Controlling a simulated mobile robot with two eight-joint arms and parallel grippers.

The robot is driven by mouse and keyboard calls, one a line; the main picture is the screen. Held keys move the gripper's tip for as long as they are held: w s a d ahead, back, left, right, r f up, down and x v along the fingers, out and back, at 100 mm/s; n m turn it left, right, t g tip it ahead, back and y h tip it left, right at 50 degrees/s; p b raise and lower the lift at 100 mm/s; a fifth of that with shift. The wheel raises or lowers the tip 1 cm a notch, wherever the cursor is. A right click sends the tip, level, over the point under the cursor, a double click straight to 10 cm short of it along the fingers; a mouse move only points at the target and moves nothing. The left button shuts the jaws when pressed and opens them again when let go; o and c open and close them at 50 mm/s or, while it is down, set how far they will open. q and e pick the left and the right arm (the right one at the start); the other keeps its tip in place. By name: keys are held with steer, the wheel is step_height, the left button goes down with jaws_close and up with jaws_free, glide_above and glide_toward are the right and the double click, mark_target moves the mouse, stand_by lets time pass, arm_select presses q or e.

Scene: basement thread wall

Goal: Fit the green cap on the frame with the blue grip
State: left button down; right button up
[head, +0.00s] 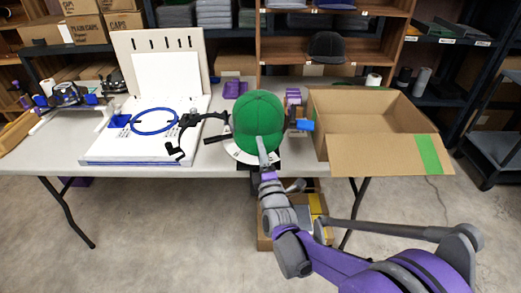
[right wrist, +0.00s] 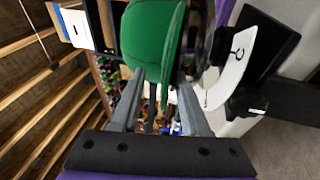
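The green cap (head: 258,112) is upright at the front middle of the table, and its crown hides part of what is behind it. A blue grip (head: 306,125) sticks out to the right of the cap; most of its frame is hidden. My right gripper (head: 263,148) is at the front of the cap, by the brim. In the right wrist view, the green cap (right wrist: 152,30) is just beyond the fingertips of my right gripper (right wrist: 161,76), with the brim edge reaching between them. The fingers stand apart with a gap visible. My left gripper is out of view.
A white curved plate (head: 238,152) lies under the cap. An open cardboard box (head: 390,150) stands close on the right. On the left are a white board with a blue hoop (head: 153,121) and a black bracket (head: 186,122). A dark cap (head: 328,47) sits on the shelf behind.

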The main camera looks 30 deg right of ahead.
steer(key=p+v, duration=0.1)
steer(key=v, duration=1)
steer(key=shift+w+a, duration=0.1)
